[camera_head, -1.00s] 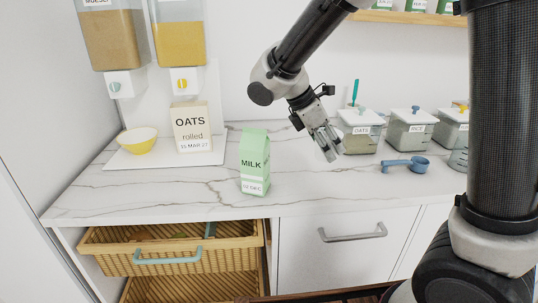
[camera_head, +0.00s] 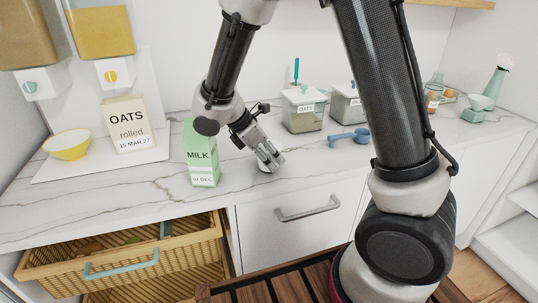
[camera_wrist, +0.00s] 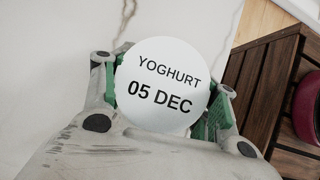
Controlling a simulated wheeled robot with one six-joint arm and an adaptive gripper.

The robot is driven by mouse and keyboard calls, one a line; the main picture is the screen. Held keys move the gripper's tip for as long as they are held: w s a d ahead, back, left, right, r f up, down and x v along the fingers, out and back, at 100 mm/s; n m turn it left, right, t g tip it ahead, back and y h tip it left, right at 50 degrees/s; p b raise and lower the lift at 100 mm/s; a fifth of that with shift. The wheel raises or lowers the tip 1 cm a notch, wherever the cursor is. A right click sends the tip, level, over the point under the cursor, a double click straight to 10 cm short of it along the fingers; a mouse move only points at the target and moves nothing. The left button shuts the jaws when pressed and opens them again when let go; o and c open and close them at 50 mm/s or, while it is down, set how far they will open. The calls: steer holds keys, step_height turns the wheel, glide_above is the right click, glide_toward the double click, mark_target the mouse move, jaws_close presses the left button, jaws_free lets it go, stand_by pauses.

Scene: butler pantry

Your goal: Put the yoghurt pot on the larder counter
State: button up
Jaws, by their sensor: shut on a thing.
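The yoghurt pot (camera_wrist: 162,84) fills the middle of the wrist view, its round white lid reading "YOGHURT 05 DEC". My gripper (camera_wrist: 160,98) is shut on it, with a green-padded finger on each side. In the head view my gripper (camera_head: 268,158) points down over the larder counter (camera_head: 150,205), right of the milk carton. Only a small white part of the pot shows there, below the fingers. The counter is white with grey veins. The pot's base is hidden, so I cannot tell whether it touches the counter.
The green milk carton (camera_head: 202,155) stands just left of my gripper. A blue scoop (camera_head: 348,136) and the oats canister (camera_head: 302,110) are behind and right. An oats box (camera_head: 128,125) and yellow bowl (camera_head: 67,145) sit left. A wicker drawer (camera_head: 130,250) is open below.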

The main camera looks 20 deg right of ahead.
mark_target(264, 147)
steer(key=shift+f, duration=0.1)
steer(key=o, duration=1.2)
steer(key=v, duration=0.7)
steer(key=shift+r, duration=0.4)
steer(key=d+r+m, duration=0.1)
steer(key=d, duration=0.1)
steer(key=s+d+r+m+y, duration=0.1)
steer(key=s+d+r+m, duration=0.1)
steer(key=d+r, duration=0.1)
steer(key=shift+d+m+y, duration=0.3)
steer(key=s+d+r+m+t+y, duration=0.1)
steer(key=s+d+r+m, duration=0.1)
steer(key=s+d+m, duration=0.2)
steer(key=s+d+r+m+t+y, duration=0.1)
steer(key=s+d+r+m+y, duration=0.1)
steer(key=s+d+m, duration=0.3)
steer(key=s+d+r+m+t+y, duration=0.1)
steer(key=s+d+r+m+y, duration=0.1)
steer(key=s+m, duration=0.4)
steer(key=shift+s+d+r+t, duration=0.2)
steer(key=shift+s+d+r, duration=0.2)
steer(key=shift+d, duration=0.25)
steer(key=shift+s+d+r+t, duration=0.25)
steer(key=shift+s+d, duration=0.2)
steer(key=shift+d, duration=0.15)
